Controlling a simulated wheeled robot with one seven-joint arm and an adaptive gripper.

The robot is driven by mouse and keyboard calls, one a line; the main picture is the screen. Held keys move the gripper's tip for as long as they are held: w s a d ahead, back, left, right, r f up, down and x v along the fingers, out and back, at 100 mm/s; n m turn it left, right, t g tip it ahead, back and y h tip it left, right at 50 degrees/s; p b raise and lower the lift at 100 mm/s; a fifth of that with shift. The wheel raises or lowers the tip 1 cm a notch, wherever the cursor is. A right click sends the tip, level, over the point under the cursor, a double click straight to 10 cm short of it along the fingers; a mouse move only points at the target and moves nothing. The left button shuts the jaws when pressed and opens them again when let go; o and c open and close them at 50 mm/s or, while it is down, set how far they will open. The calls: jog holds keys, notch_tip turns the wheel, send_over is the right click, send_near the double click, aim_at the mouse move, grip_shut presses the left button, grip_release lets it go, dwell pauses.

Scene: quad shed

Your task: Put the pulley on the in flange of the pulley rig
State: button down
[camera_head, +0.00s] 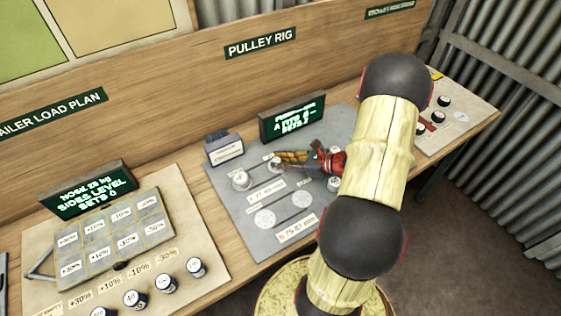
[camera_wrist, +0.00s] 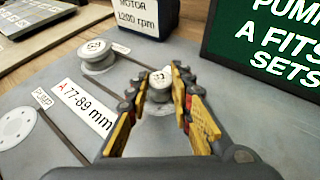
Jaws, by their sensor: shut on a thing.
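In the wrist view, my gripper (camera_wrist: 160,88) is shut on a small grey pulley (camera_wrist: 159,92) with a number on its pale top. The pulley sits between the two yellow-padded fingertips, low over a round disc on the grey board of the pulley rig (camera_wrist: 60,155); I cannot tell whether it touches the disc. Another grey pulley (camera_wrist: 96,54) stands to the left, beside the motor box (camera_wrist: 140,14). In the head view, my gripper (camera_head: 277,160) reaches over the rig board (camera_head: 240,210) from the right. Which mount is the in flange cannot be read.
A green display (camera_head: 292,119) stands behind the rig. Round flanges (camera_head: 265,218) lie flat at the rig's front. The trailer load board (camera_head: 100,235) with weights (camera_head: 135,299) is at the left. Another panel (camera_head: 455,110) lies at the right.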

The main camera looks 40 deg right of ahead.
jog(key=shift+f, duration=0.1)
jog(key=c, duration=1.7)
grip_release()
jog(key=shift+o, duration=0.6)
